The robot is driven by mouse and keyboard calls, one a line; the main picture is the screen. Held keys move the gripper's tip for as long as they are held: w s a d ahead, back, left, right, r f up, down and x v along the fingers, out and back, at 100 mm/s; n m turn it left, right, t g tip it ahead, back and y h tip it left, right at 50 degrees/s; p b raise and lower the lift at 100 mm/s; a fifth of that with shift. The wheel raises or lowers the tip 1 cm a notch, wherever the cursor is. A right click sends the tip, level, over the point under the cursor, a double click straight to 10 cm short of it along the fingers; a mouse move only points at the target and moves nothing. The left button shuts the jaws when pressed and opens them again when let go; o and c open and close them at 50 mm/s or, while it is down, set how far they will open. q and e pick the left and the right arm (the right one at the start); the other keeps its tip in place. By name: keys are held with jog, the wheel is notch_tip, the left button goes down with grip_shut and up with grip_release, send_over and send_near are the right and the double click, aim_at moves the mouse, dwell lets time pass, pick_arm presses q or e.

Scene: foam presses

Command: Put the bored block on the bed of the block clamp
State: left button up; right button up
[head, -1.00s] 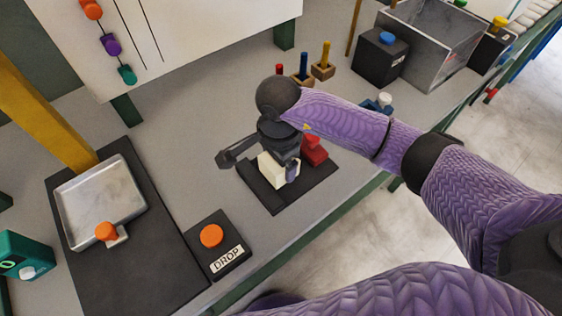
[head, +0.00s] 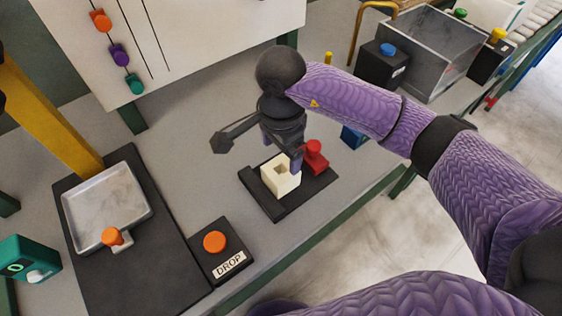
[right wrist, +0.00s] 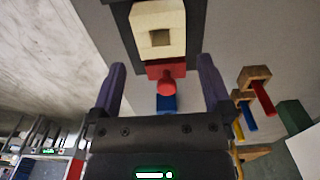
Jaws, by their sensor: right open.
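The bored block (head: 281,181) is cream, with a square hole in its top. It sits on the dark bed (head: 279,212) of the block clamp, beside the red clamp part (head: 316,155). In the right wrist view the block (right wrist: 158,18) shows whole, with the red part (right wrist: 166,80) close against or next to it. My right gripper (head: 284,158) is open and empty just above and behind the block; in the right wrist view its fingers (right wrist: 163,82) stand wide apart with the block beyond their tips. My left gripper is not in view.
A DROP button box (head: 217,250) and a metal tray (head: 103,208) on a dark base stand to the left. A clear-walled bin (head: 428,55) and a blue-button box (head: 380,68) stand at the back right. Pegs in wooden blocks (right wrist: 254,78) show in the right wrist view.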

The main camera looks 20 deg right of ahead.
notch_tip(320, 180, up, 5)
jog(key=shift+f, duration=0.2)
dwell(1.1)
